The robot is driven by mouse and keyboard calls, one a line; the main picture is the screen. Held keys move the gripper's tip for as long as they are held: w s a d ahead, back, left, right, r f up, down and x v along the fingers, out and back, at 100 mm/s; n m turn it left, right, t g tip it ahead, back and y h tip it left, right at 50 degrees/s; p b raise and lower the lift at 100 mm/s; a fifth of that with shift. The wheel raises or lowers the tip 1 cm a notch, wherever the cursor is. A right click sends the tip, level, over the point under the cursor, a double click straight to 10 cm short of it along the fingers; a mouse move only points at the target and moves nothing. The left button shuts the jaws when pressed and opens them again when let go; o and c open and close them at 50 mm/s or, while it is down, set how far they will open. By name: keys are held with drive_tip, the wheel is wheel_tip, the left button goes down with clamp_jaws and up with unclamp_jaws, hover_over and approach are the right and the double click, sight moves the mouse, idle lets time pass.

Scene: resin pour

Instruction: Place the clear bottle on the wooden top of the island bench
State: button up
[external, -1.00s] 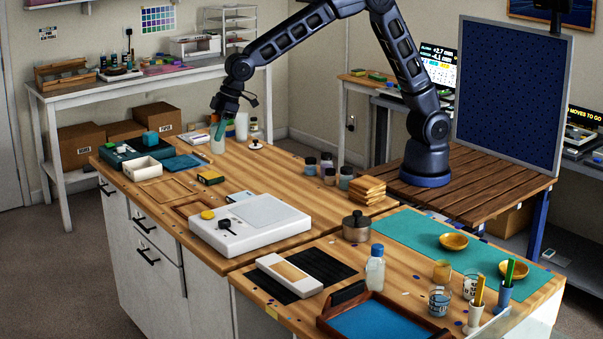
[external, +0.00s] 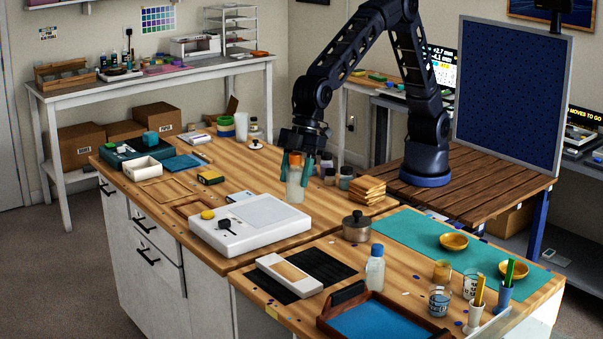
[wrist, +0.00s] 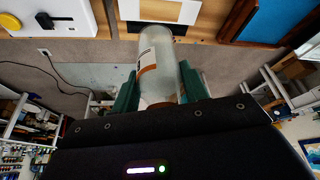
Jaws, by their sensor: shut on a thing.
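A clear, frosted-looking bottle (external: 295,184) with an orange cap is upright in my gripper (external: 297,172). The teal fingers are shut around its upper part. In the wrist view the bottle (wrist: 157,58) is between the fingers of my gripper (wrist: 157,88), with an orange-brown mark on its side. The bottle is over the wooden top of the island bench (external: 325,215), to the right of the white scale-like device. I cannot tell whether its base touches the wood.
A white flat device (external: 250,225) stands just left and in front of the bottle. Small dark-lidded jars (external: 345,177) and stacked wooden pieces (external: 368,190) are to the right. A lidded pot (external: 356,228) and a blue-capped bottle (external: 375,270) stand nearer the front.

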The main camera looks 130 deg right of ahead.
drive_tip(key=s+a+n+y, duration=0.15)
drive_tip(key=s+a, duration=0.25)
drive_tip(key=a, duration=0.6)
drive_tip(key=s+a+n+g, duration=0.15)
drive_tip(key=s+a, duration=0.35)
drive_tip(key=a, duration=0.5)
drive_tip(key=s+a+n+t, duration=0.15)
drive_tip(key=s+a, duration=0.25)
drive_tip(key=a, duration=0.7)
drive_tip(key=shift+n+g, duration=0.35)
drive_tip(key=shift+g, duration=0.15)
wheel_tip(320, 180, down, 20)
drive_tip(key=shift+s+d+r, duration=0.1)
drive_tip(key=o, duration=1.2)
drive_tip(key=v, duration=1.2)
drive_tip(key=shift+d, duration=0.15)
